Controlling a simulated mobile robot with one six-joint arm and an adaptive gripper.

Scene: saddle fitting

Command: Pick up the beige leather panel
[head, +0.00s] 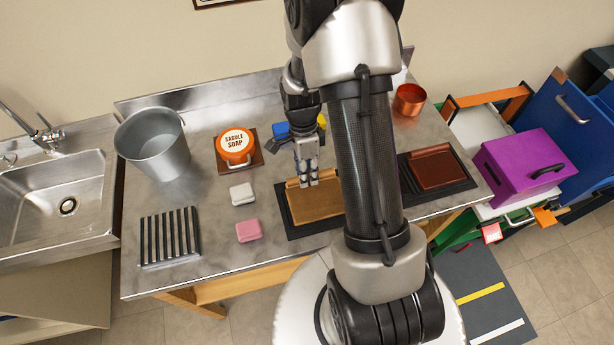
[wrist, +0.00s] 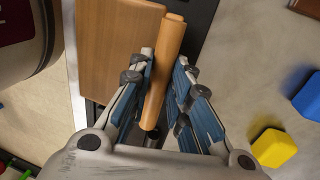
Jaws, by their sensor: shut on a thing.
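The beige leather panel (head: 317,207) looks tan and lies over a black mat (head: 296,232) in the middle of the metal bench. It has a rolled bar along its far edge. My gripper (head: 308,182) reaches down to that bar from above. In the wrist view the flat panel (wrist: 112,48) is at upper left, and my gripper (wrist: 164,66) is shut on the rolled bar, one blue-padded finger on each side. I cannot tell whether the panel is clear of the mat. My arm hides the mat's right end.
A dark red-brown panel (head: 432,169) lies on another black mat to the right. Blue (head: 281,131) and yellow (head: 321,121) blocks are behind my gripper. Saddle soap (head: 236,146), white (head: 242,194) and pink (head: 249,231) blocks, a bucket (head: 155,145) and striped rack (head: 170,237) stand left.

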